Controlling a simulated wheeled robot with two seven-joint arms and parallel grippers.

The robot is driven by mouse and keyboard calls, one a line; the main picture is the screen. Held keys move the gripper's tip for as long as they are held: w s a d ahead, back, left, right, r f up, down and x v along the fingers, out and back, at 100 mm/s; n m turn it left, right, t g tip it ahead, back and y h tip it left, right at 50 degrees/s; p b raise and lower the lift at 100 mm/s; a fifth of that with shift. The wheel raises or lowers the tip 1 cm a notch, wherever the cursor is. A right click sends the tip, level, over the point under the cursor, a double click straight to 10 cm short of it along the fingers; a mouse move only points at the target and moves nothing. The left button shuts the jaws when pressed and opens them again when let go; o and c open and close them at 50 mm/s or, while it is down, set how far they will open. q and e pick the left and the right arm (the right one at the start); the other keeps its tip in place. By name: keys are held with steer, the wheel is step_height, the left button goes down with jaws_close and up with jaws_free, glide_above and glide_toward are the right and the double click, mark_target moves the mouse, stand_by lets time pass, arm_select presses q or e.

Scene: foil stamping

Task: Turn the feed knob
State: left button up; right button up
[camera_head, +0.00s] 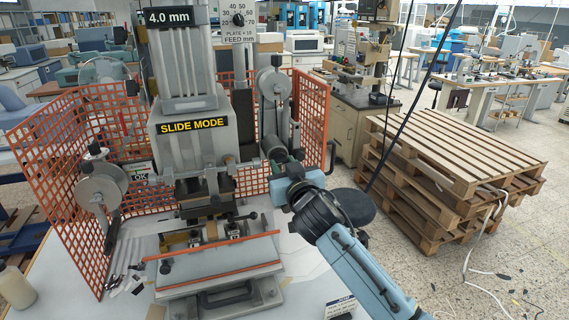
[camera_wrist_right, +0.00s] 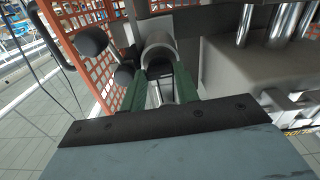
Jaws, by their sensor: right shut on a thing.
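The stamping press (camera_head: 190,135) stands in the middle of the head view. A dial plate marked FEED mm (camera_head: 238,20) is at its top, with a dark pointer. My right gripper (camera_head: 276,153) reaches in from the lower right to the press's right side, below the right reel. In the right wrist view its green fingers (camera_wrist_right: 160,82) are shut on a dark round part, which I take to be the feed knob (camera_wrist_right: 160,67). A grey curved housing (camera_wrist_right: 157,44) arches over it. The fingers hide much of the knob in the head view. My left gripper is not in view.
An orange mesh guard (camera_head: 311,115) stands behind and beside the press. Reels sit left (camera_head: 102,187) and right (camera_head: 274,84) of it. Stacked wooden pallets (camera_head: 450,150) stand to the right on the floor. The white table top (camera_head: 300,262) is mostly bare at front right.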

steer(key=n+p, duration=0.1)
steer(key=n, duration=0.3)
steer(key=shift+n, duration=0.4)
steer(key=n+p, duration=0.1)
steer(key=n, duration=0.3)
stand_by(0.4)
steer(key=o, duration=1)
steer(key=b+v, duration=0.1)
steer(key=v, duration=1.2)
steer(key=shift+s+d, duration=0.1)
steer(key=shift+s, duration=0.1)
